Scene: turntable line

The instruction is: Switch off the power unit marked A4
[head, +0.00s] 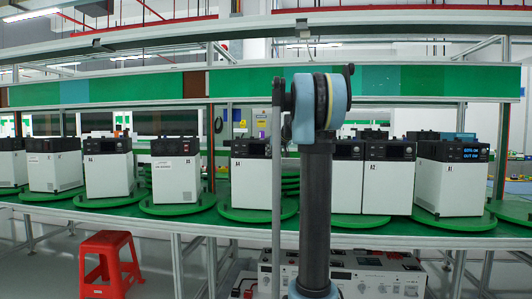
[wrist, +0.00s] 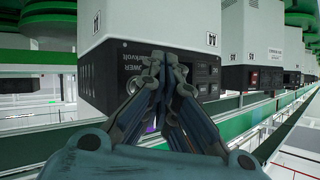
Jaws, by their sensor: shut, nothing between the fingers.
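In the wrist view, which looks upside down, my gripper (wrist: 158,58) is shut and empty. Its fingertips are at or just before the black control panel (wrist: 115,72) of a white unit (wrist: 150,22) lettered POWER. The fingers hide part of that panel, and contact cannot be told. My gripper is not visible in the head view.
Several similar units stand along the green bench, including A1 (head: 438,188) with a lit blue display and one with a red switch (head: 176,184). My arm covers part of the row. A red stool (head: 110,262) and a white instrument (head: 375,277) are below the bench.

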